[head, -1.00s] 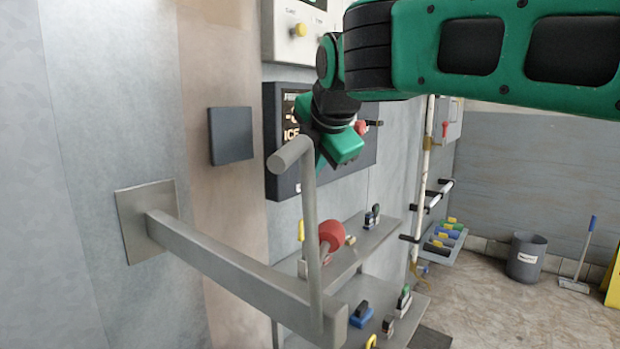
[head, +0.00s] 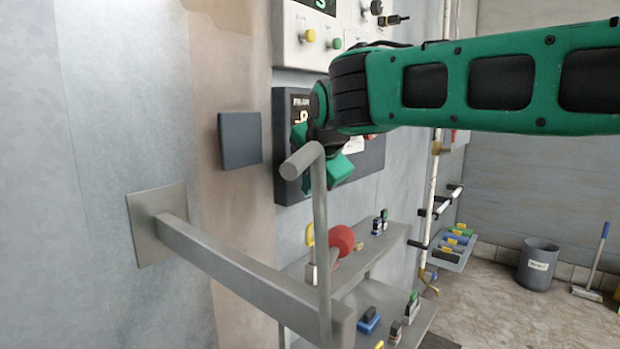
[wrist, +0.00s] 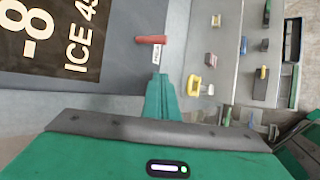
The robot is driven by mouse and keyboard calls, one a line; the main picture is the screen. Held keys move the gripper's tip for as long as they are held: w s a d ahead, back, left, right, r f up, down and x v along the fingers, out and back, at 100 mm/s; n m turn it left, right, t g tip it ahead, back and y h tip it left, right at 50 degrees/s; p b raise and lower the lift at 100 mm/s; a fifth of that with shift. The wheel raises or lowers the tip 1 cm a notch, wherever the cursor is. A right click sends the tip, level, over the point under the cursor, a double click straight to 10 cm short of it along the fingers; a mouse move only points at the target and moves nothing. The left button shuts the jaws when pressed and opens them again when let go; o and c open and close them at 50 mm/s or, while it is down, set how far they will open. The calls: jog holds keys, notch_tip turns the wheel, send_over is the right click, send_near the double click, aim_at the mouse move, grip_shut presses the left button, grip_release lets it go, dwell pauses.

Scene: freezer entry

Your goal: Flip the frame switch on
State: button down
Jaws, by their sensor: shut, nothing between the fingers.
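The dark frame panel (head: 362,160) is mounted on the wall, with a lit display partly hidden behind my arm. In the wrist view its display (wrist: 48,38) reads "-8" and "ICE 4", cut off at the edge. A red switch lever (wrist: 151,40) with a white label below it sticks out at the panel's edge. In the head view only a bit of red shows beside my arm. My gripper (wrist: 160,78) is shut and empty, its green fingertips pointing toward the lever and label with a small gap in the picture. In the head view my gripper (head: 340,170) is in front of the panel.
A grey metal bar (head: 245,275) with an upright post (head: 321,240) juts from the wall, close before my gripper. Below are shelves (head: 385,245) with small items and a red round knob (head: 341,241). A white control box (head: 310,45) is above. A bin (head: 538,265) stands right.

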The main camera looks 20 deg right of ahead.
jog(key=x, duration=0.2)
jog(key=shift+w+d+f, duration=0.15)
jog(key=shift+w+f, duration=0.1)
jog(key=shift+w, duration=0.05)
jog(key=shift+s+d+r, duration=0.1)
jog(key=shift+d+r, duration=0.75)
jog(key=shift+d, duration=0.2)
jog(key=shift+d+r, duration=0.25)
jog(key=shift+d, duration=0.25)
jog(key=shift+a, duration=0.1)
